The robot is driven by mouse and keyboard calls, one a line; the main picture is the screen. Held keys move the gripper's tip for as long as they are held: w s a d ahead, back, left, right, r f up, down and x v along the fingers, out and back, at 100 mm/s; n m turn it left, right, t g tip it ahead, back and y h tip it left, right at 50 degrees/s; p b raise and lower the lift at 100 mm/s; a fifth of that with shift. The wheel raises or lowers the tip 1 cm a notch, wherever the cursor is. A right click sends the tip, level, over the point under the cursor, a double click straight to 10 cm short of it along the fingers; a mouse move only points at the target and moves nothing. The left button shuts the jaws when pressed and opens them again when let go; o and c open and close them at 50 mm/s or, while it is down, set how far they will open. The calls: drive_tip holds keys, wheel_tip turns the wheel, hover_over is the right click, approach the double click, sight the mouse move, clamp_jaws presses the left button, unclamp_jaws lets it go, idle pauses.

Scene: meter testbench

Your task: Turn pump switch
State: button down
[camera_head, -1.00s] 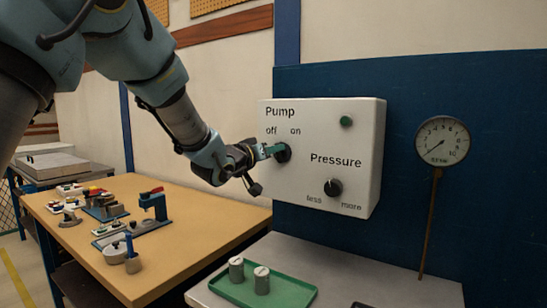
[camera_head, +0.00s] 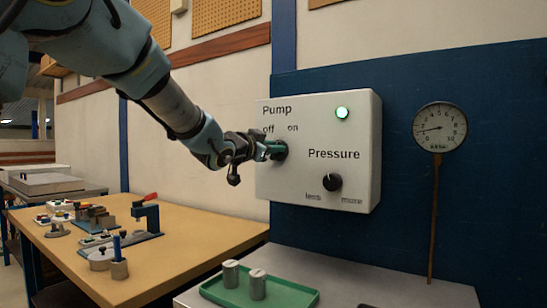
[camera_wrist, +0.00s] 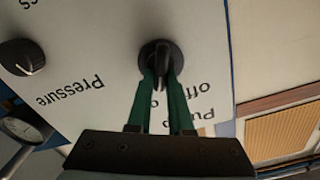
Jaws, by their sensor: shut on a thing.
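The white control box (camera_head: 330,115) hangs on a blue panel. The black pump switch (camera_head: 281,150) sits below the "off" and "on" labels; its knob also shows in the wrist view (camera_wrist: 161,56). My gripper (camera_head: 272,150) is shut on the pump switch, with a green finger on each side of the knob (camera_wrist: 162,75). The pressure gauge (camera_head: 440,127) needle points left, near 2. Part of the switch is hidden by my fingers in the head view.
The black pressure knob (camera_head: 332,182) is at the box's lower right, clear of my gripper. A green tray (camera_head: 240,297) with two metal cylinders stands on the bench below. A wooden table (camera_head: 195,248) with tools and small parts is at left.

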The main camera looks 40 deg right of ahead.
drive_tip(key=shift+m+b, duration=0.4)
drive_tip(key=shift+m, duration=0.1)
drive_tip(key=c, duration=0.8)
unclamp_jaws()
drive_tip(key=b+v, duration=0.1)
drive_tip(key=v, duration=0.9)
drive_tip(key=shift+s+a, duration=0.15)
drive_tip(key=shift+a, duration=0.2)
